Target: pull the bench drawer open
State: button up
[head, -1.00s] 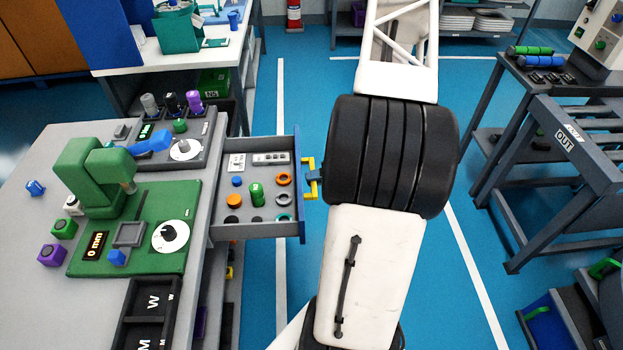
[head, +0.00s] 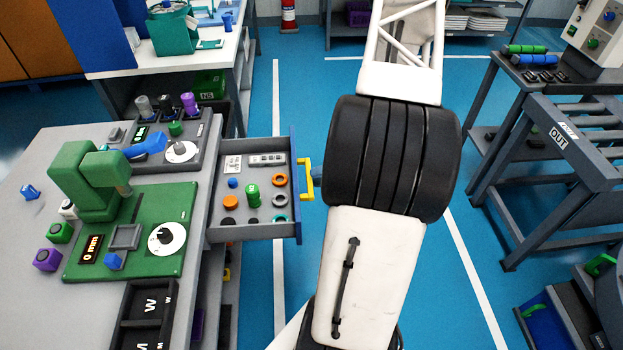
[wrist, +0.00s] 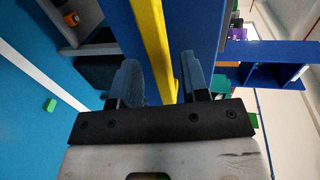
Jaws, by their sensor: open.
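The bench drawer (head: 271,233) stands pulled out to the right of the bench, with small parts inside. Its blue front carries a yellow handle (head: 307,180). My gripper (head: 318,181) is just right of the handle in the head view, mostly hidden behind my dark arm joint. In the wrist view my gripper (wrist: 160,78) has its two blue fingers apart, and the yellow handle bar (wrist: 152,38) passes between them in the picture. Gaps show between the bar and the fingers. I cannot tell how deep the bar lies between them.
The grey bench (head: 40,300) holds a green press (head: 92,180) and a dial panel (head: 181,150). A rack marked OUT (head: 560,137) stands at the right. Blue floor lies open around my arm. A white table (head: 213,60) stands behind the bench.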

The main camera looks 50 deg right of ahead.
jog(key=shift+v, duration=2.3)
jog(key=w+a+r+n+g, duration=0.1)
jog(key=w+a+r+g, duration=0.1)
jog(key=a+r, duration=0.1)
jog(key=w+a+r+n+g, duration=0.1)
jog(key=w+a+r+g, duration=0.1)
jog(key=a+r, duration=0.2)
jog(key=w+a+r+n+g, duration=0.1)
jog(key=w+a+r+g, duration=0.1)
jog(key=a+r, duration=0.2)
jog(key=shift+w+a+r+y, duration=0.1)
jog(key=shift+r+y, duration=0.1)
jog(key=shift+r, duration=0.4)
jog(key=shift+w+a+r+y, duration=0.15)
jog(key=shift+r+y, duration=0.05)
jog(key=shift+r, duration=0.35)
jog(key=s+a+r+n+g+h, duration=0.2)
jog(key=a+r+g+h, duration=0.15)
jog(key=a+r, duration=0.75)
jog(key=s+a+r+n+g+h, duration=0.2)
jog(key=a+r+h, duration=0.2)
jog(key=a+r, duration=0.75)
jog(key=s+a+r+n+t+h, duration=0.1)
jog(key=s+a+r+t+h, duration=0.2)
jog(key=s+a+r, duration=0.3)
jog(key=s+a+h, duration=0.1)
jog(key=s+a, duration=0.2)
jog(key=a, duration=0.1)
jog(key=shift+a+r+n, duration=0.2)
jog(key=shift+n, duration=0.2)
